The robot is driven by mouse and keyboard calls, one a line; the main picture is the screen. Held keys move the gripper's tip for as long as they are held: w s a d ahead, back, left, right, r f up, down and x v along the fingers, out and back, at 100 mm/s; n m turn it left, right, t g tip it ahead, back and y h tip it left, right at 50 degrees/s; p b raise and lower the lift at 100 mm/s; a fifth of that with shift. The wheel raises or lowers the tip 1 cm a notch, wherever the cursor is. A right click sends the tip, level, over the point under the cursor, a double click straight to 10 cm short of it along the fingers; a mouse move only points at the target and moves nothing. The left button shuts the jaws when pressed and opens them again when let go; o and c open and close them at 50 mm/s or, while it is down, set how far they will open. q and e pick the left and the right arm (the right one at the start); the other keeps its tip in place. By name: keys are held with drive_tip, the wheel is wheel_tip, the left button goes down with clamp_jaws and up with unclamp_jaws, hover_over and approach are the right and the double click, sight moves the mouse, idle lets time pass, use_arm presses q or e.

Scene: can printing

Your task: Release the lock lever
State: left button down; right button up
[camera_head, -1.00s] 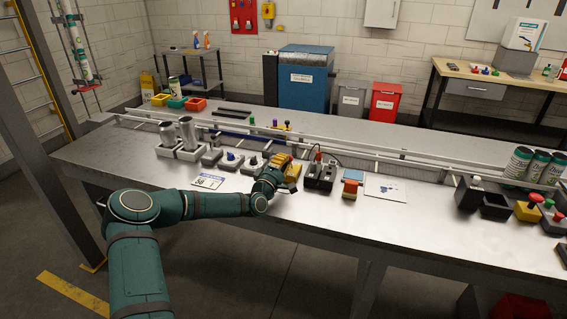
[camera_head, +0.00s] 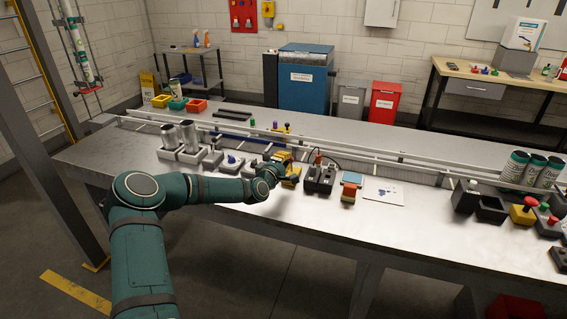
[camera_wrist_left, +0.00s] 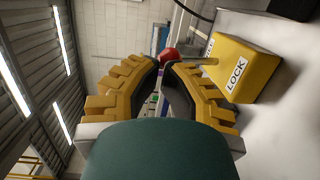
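The lock box is yellow and marked LOCK (camera_wrist_left: 238,70) in the left wrist view. The lever is too small to make out there. My right gripper is not in view.
Right of the lock box stand a dark switch box (camera_head: 319,180) and a small blue-and-red block (camera_head: 350,187). A white sheet (camera_head: 384,191) lies further right. Two metal cans (camera_head: 188,136) stand in holders at the left. The table front (camera_head: 250,208) is clear.

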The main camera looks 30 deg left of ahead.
use_arm(q)
drive_tip(key=w+r+g+p, duration=0.1)
drive_tip(key=w+g+p, duration=0.1)
drive_tip(key=p, duration=0.1)
drive_tip(key=shift+a+r+g+h, duration=0.15)
drive_tip(key=shift+r+g+h, duration=0.15)
drive_tip(key=shift+r+g, duration=0.1)
drive_tip(key=shift+w+g+p, duration=0.3)
drive_tip(key=shift+g+p, duration=0.05)
drive_tip(key=shift+g, duration=0.05)
drive_tip(key=shift+w+a+f+n+g, duration=0.15)
drive_tip(key=shift+w+n+g, duration=0.15)
drive_tip(key=shift+w+g, duration=0.25)
drive_tip(key=shift+w+a+f, duration=0.15)
drive_tip(key=shift+w+f, duration=0.05)
drive_tip(key=shift+f, duration=0.05)
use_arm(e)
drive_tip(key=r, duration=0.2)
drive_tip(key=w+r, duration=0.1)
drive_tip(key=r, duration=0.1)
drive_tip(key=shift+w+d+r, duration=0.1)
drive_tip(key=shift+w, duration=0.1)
use_arm(q)
drive_tip(key=shift+r, duration=0.2)
drive_tip(key=shift+r, duration=0.65)
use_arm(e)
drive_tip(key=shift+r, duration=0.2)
